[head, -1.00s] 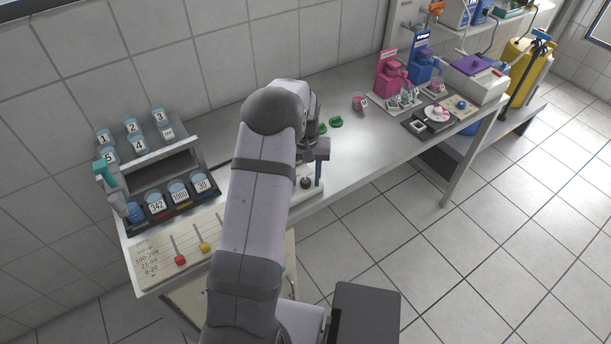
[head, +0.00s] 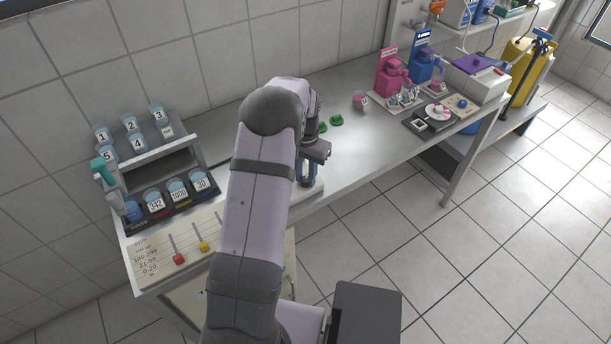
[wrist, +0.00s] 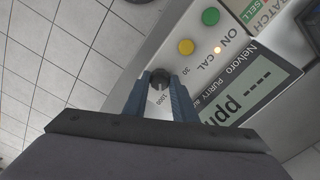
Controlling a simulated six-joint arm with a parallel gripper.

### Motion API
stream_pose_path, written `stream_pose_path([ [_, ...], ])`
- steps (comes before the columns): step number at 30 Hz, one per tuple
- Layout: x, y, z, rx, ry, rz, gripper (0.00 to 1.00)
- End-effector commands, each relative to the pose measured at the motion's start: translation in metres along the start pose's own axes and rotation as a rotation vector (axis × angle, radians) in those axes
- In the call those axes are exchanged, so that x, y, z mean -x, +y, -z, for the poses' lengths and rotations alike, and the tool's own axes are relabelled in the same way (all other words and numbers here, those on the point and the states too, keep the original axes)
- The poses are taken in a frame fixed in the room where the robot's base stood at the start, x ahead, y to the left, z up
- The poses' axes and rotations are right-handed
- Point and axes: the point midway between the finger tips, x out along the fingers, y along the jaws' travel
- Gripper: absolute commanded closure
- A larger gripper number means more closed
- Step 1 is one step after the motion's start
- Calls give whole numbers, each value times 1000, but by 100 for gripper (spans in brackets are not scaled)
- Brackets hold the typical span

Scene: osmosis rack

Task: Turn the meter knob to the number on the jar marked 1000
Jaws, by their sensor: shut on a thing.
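The meter knob (wrist: 160,79) is a small black knob on the pale panel of the meter (wrist: 205,65). In the wrist view my gripper (wrist: 160,84) has its two blue fingers on either side of the knob, shut on it. Print near the knob reads 30 and 1000; the pointer setting is too small to tell. The jar marked 1000 (head: 179,192) stands in the front row of the rack, between the jars marked 342 (head: 155,201) and 30 (head: 201,184). In the head view my gripper (head: 310,182) reaches down over the meter and hides the knob.
The meter's display (wrist: 250,85) shows dashes, beside a yellow button (wrist: 186,47), a green button (wrist: 210,16) and a lit lamp (wrist: 217,50). The slider board (head: 150,255) lies at the bench's front left. Pink (head: 389,72) and blue (head: 422,62) dispensers stand farther right.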

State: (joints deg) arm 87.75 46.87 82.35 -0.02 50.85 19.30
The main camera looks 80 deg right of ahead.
Motion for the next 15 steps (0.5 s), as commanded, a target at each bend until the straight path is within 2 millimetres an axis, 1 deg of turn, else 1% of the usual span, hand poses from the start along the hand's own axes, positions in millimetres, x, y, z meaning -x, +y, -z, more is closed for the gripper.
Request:
stream_pose_path([
  [7,1,0,1,-5,2,1,98],
  [8,1,0,1,-5,3,1,73],
  [9,1,0,1,-5,3,1,64],
  [10,1,0,1,-4,3,1,57],
  [15,1,0,1,-3,2,1,57],
])
